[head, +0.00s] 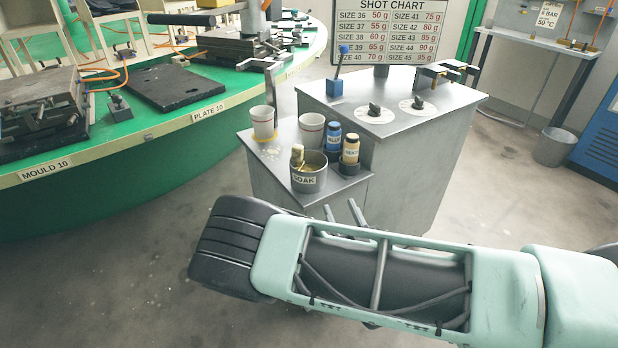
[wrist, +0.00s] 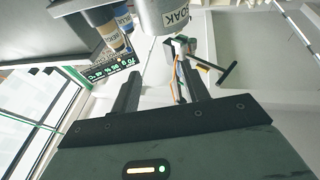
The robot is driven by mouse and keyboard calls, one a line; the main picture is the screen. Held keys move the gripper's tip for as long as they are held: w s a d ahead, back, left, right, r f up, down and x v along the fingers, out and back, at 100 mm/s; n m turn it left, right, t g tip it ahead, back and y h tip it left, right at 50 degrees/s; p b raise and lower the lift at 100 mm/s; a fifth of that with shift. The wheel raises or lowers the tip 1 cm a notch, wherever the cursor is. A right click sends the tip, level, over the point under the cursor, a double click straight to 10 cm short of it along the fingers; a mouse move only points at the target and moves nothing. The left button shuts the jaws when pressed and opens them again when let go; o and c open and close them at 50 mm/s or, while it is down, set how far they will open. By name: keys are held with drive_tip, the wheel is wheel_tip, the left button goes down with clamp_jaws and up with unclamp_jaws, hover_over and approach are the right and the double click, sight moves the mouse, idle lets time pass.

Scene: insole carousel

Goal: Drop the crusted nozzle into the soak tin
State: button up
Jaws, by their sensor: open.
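The soak tin (head: 309,184), a grey can with a SOAK label, stands upright near the front of the low grey cabinet top. A tan, stubby piece (head: 297,154) pokes up at the tin's left rim and looks to be partly inside. It may be the crusted nozzle, but I cannot tell for sure. My gripper (head: 342,207) is open, below and right of the tin, in front of the cabinet. In the wrist view the fingers of my gripper (wrist: 157,82) are apart with nothing between them. The soak tin (wrist: 168,16) shows at the top there, beyond the fingertips.
A blue-labelled bottle (head: 333,137) and a tan bottle (head: 350,150) stand right of the tin. Two pale cups (head: 263,122) (head: 311,130) stand behind it. The taller cabinet (head: 425,125) with dials is to the right. The green carousel (head: 170,150) curves at left.

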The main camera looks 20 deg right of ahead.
drive_tip(key=v, duration=0.5)
drive_tip(key=shift+s, duration=0.1)
